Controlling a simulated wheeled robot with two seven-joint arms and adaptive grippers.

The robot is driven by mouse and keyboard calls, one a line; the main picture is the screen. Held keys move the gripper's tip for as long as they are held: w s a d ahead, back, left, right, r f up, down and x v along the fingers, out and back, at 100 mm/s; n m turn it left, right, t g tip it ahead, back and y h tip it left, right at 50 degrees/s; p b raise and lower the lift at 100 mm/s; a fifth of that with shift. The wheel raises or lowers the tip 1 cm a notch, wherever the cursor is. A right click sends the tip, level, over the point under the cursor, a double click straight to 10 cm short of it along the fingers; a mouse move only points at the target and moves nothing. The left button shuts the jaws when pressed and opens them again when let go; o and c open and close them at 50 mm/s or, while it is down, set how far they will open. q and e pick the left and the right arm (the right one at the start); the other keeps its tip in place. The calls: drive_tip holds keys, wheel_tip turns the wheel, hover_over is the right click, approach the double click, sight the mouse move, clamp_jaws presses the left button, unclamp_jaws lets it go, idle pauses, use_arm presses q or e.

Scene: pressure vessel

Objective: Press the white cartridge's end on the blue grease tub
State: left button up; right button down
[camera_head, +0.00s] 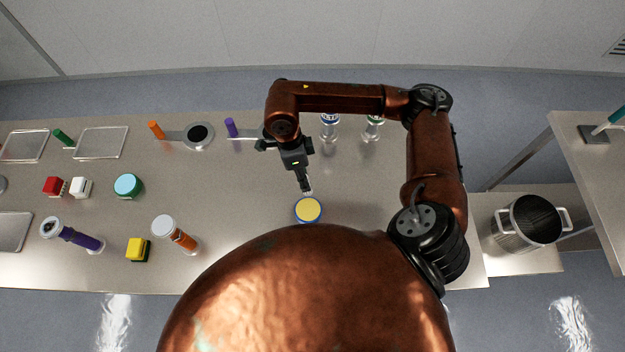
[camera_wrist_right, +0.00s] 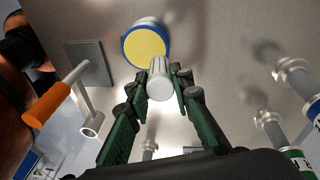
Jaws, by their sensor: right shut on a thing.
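The blue grease tub (camera_head: 308,209) stands on the steel table with its round yellow top facing up. It also shows in the wrist view (camera_wrist_right: 146,47). My right gripper (camera_head: 306,187) points down just behind the tub in the head view. It is shut on the white cartridge (camera_wrist_right: 159,79), a ribbed cylinder between the fingertips. In the wrist view the cartridge overlaps the tub's near edge; I cannot tell whether they touch. In the head view the fingers mostly hide the cartridge. My left gripper is not in view.
Clear jars (camera_head: 329,128) stand behind my right gripper. A purple-handled tool (camera_head: 231,127) is at the back. A steel pot (camera_head: 529,223) is at the right. Table around the tub is clear.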

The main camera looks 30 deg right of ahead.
drive_tip(key=m, duration=0.3)
drive_tip(key=shift+s+d+r+y+p, duration=0.1)
drive_tip(key=shift+s+r+y+p, duration=0.2)
drive_tip(key=shift+s, duration=0.05)
drive_tip(key=m, duration=0.2)
drive_tip(key=shift+s+d+r+m+g+y+p, duration=0.1)
drive_tip(key=shift+s+m+g+y+p, duration=0.05)
drive_tip(key=shift+m+g+y+p, duration=0.2)
drive_tip(key=m, duration=0.3)
drive_tip(key=shift+s+d+r+y+p, duration=0.1)
drive_tip(key=shift+s+r+y+p, duration=0.1)
drive_tip(key=shift+s+y+p, duration=0.15)
drive_tip(key=f+m, duration=0.1)
drive_tip(key=m, duration=0.1)
drive_tip(key=s+f+m+y+b, duration=0.1)
drive_tip(key=m, duration=0.2)
drive_tip(key=f+m+t+y, duration=0.1)
drive_tip(key=f+m, duration=0.1)
drive_tip(key=m, duration=0.1)
drive_tip(key=shift+s+f+b, duration=0.1)
drive_tip(key=shift+s+b, duration=0.2)
drive_tip(key=shift+b, duration=0.1)
drive_tip(key=shift+f, duration=0.4)
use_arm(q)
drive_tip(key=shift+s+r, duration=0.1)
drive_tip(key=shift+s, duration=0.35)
